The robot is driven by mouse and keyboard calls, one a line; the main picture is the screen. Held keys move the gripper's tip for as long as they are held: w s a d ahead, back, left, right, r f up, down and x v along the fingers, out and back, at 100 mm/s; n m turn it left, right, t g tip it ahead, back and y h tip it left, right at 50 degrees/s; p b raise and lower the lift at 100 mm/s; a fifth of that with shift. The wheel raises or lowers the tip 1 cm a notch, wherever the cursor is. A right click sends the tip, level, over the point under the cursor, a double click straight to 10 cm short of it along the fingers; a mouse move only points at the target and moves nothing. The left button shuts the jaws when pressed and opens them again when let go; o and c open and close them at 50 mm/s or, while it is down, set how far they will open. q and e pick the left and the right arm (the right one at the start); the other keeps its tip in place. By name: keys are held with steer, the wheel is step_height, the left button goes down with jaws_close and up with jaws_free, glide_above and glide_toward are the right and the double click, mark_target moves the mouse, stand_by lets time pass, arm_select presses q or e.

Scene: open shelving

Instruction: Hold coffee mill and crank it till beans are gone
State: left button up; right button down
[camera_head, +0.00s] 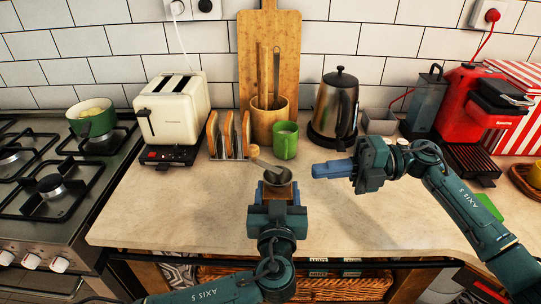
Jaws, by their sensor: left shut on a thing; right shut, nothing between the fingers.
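The coffee mill (278,176) stands near the counter's front middle, with a grey metal bowl on top and a brown wooden body. Its crank (265,163) reaches up and left from the bowl to a pale knob (254,151). My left gripper (278,190) comes from the front and is shut on the mill's wooden body, with a blue finger on each side. My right gripper (316,171) is shut and empty, pointing left, just right of the mill and apart from it. I cannot make out beans in the bowl.
A toast rack (229,152), a green mug (285,140) and a wooden utensil pot (268,122) stand behind the mill. A kettle (336,108) is behind my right gripper. A toaster (174,112) and stove (55,185) are left, a red coffee machine (470,105) right. The counter (165,205) is clear left of the mill.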

mark_target(271, 166)
steer(key=shift+y, duration=0.4)
steer(key=a, duration=0.6)
steer(key=s+a, duration=0.1)
steer(key=a, duration=0.2)
steer(key=shift+r, duration=0.3)
steer(key=w, duration=0.1)
steer(key=w+a, duration=0.1)
steer(key=w, duration=0.1)
steer(key=shift+a, duration=0.15)
steer(key=shift+w+a, duration=0.2)
steer(key=shift+w, duration=0.25)
steer(key=shift+f+m, duration=0.1)
steer(key=shift+m, duration=0.2)
steer(key=m+t, duration=0.1)
steer(key=t, duration=0.1)
steer(key=shift+f+t, duration=0.1)
steer(key=shift+t, duration=0.2)
steer(key=shift+w+d+m+t+h, duration=0.1)
steer(key=shift+m+t+h, duration=0.05)
steer(key=shift+m+t, duration=0.85)
steer(key=shift+w+d+m+t+h, duration=0.15)
steer(key=shift+m+t, duration=0.55)
steer(key=shift+t, duration=0.6)
steer(key=shift+s, duration=0.1)
